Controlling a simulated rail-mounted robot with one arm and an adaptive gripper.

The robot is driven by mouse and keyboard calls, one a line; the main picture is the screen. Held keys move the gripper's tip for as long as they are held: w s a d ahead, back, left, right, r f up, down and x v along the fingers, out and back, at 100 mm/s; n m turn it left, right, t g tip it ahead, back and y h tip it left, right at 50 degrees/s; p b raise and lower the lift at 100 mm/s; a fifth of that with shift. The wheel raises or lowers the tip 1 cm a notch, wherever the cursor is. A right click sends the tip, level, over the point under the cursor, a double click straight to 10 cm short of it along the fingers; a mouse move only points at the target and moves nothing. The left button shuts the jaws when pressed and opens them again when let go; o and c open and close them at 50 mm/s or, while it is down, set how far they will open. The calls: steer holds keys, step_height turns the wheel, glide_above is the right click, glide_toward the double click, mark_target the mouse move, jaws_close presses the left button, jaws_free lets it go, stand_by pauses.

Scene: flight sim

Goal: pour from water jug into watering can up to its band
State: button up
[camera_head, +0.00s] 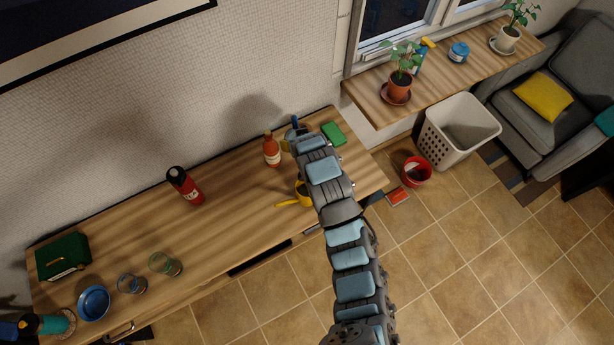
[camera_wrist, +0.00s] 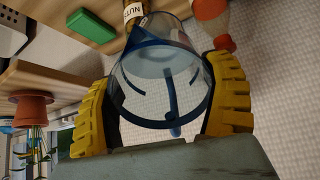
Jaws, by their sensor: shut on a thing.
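The water jug (camera_wrist: 165,85) is clear with a blue rim and a blue handle; it fills the middle of the wrist view. My gripper (camera_wrist: 160,78) is shut on it, one yellow finger pad on each side. Some pale blue shows low inside the jug; the water level is unclear. In the head view a blue part of the jug (camera_head: 295,122) shows past my wrist, near the table's back edge. The yellow watering can (camera_head: 303,193) stands on the table nearer the front, partly hidden by my arm, spout pointing left. Its band is not visible.
An orange bottle (camera_head: 272,151) stands left of my gripper, and a green block (camera_head: 333,133) lies to its right. A jar labelled NUTS (camera_wrist: 135,14) shows beyond the jug. A red bottle (camera_head: 186,186) and glasses (camera_head: 165,265) are further left. The mid-table is clear.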

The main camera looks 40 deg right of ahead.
steer(key=shift+s+a+f+t+h+b, duration=0.25)
steer(key=shift+s+f+t+h+b, duration=0.3)
steer(key=shift+t, duration=0.25)
stand_by(0.6)
steer(key=shift+s+a+r+t+h+b, duration=0.1)
steer(key=shift+r+t+h+b, duration=0.4)
steer(key=shift+t+b, duration=0.2)
stand_by(1.6)
steer(key=shift+s+a+f+t+h+b, duration=0.2)
steer(key=shift+f+t+h+b, duration=0.15)
steer(key=shift+t+b, duration=0.6)
stand_by(2.6)
